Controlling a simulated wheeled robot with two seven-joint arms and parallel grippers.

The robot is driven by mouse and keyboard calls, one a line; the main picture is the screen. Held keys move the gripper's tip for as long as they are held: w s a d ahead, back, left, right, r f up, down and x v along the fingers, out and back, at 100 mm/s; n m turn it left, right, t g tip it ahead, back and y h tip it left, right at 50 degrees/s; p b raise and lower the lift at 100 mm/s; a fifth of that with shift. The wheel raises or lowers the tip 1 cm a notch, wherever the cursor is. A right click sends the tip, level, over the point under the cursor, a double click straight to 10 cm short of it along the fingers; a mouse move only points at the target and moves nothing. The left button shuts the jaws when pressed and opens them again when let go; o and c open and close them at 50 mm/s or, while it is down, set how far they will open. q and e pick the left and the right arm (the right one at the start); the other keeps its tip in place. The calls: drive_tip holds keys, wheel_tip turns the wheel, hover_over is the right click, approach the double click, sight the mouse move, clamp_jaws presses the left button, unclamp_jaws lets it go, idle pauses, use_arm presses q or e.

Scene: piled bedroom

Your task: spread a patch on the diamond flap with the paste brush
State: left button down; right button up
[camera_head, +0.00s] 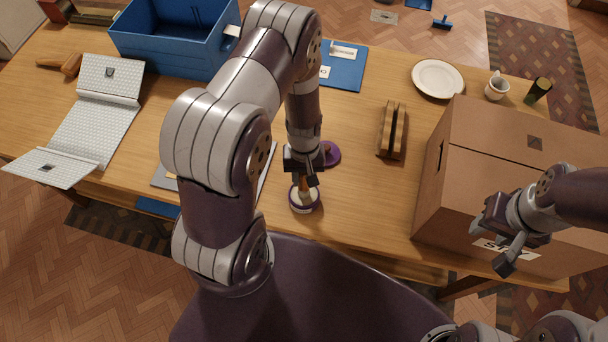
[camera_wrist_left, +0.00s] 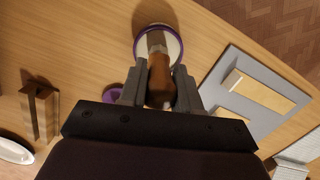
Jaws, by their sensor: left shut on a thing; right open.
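My left gripper (camera_head: 303,176) is shut on the paste brush (camera_wrist_left: 158,77) by its brown handle. The brush's bristle end points into a round, purple-rimmed white pot (camera_head: 304,203) near the table's front edge. The wrist view shows the brush head over the pot's pale inside (camera_wrist_left: 158,40); I cannot tell how deep it sits. A pale patterned folding piece (camera_head: 90,120) lies at the left, with dark marks on its end panels. The cardboard box (camera_head: 490,150) also has a dark square mark on top. I cannot tell which is the diamond flap. My right gripper (camera_head: 497,243) is open and empty at the box's front.
A purple lid (camera_head: 330,154) lies behind the pot. A grey board (camera_wrist_left: 262,77) with a pale block is partly hidden by my arm in the head view. A blue crate (camera_head: 175,40), wooden stand (camera_head: 392,130), plate (camera_head: 438,78) and mug (camera_head: 496,87) stand farther back.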

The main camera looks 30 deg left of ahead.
use_arm(q)
drive_tip(key=shift+r+p, duration=3.25)
drive_tip(key=shift+r, duration=0.3)
drive_tip(key=shift+f, duration=0.1)
drive_tip(key=shift+s, duration=0.25)
drive_tip(key=shift+w+d+r+m, duration=0.1)
drive_tip(key=shift+w+r+m, duration=0.2)
drive_tip(key=shift+m, duration=0.3)
drive_tip(key=w+d+f+m+b, duration=0.1)
drive_tip(key=w+f+m+b, duration=0.3)
drive_tip(key=w+b, duration=0.7)
drive_tip(key=shift+d+f+y+b, duration=0.25)
drive_tip(key=shift+f+y+b, duration=0.05)
drive_tip(key=shift+f+b, duration=0.55)
